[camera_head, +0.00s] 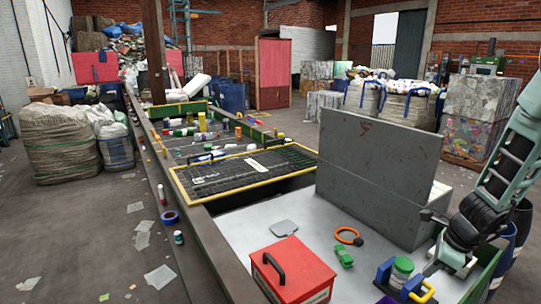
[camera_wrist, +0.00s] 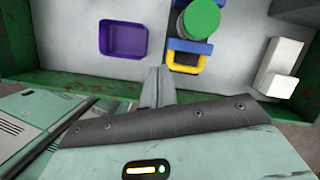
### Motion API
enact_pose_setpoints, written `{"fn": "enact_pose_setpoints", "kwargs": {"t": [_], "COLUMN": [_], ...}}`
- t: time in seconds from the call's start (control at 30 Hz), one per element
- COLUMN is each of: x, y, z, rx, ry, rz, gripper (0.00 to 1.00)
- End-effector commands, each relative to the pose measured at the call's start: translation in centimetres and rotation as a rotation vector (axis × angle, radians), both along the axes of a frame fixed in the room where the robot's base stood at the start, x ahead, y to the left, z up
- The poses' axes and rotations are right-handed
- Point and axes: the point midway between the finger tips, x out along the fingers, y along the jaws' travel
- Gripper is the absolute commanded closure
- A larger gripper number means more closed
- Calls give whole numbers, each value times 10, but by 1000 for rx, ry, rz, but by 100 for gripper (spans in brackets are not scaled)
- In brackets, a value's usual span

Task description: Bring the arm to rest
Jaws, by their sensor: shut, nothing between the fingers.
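My gripper (camera_wrist: 158,75) is shut and empty in the wrist view, its fingers pointing at the grey worktop (camera_wrist: 70,50). In the head view my arm comes down at the right, with the gripper end (camera_head: 455,262) low beside the worktop's right edge. A jar with a green lid (camera_wrist: 201,18) stands by a blue holder (camera_wrist: 190,46) and a yellow frame (camera_wrist: 188,62), just beyond and right of the fingertips. A purple open bin (camera_wrist: 123,38) is left of them. The fingertips appear apart from these things. The head view also shows the green-lidded jar (camera_head: 403,266).
A red box with a black handle (camera_head: 293,268), a green object (camera_head: 344,257), an orange ring (camera_head: 348,236) and a grey flat piece (camera_head: 284,228) lie on the worktop. A tall grey panel (camera_head: 375,175) stands behind. The belt (camera_head: 240,178) carries mixed waste.

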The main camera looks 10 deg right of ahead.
Motion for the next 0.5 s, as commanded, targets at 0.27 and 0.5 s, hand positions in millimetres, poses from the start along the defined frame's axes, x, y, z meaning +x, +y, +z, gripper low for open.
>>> {"fn": "enact_pose_setpoints", "kwargs": {"t": [0.27, 0.5], "x": [8, -80], "y": [196, 324], "z": [52, 82], "rx": [-81, -194], "ry": [-154, -271], "rz": [1059, 2066], "gripper": [100, 100]}}
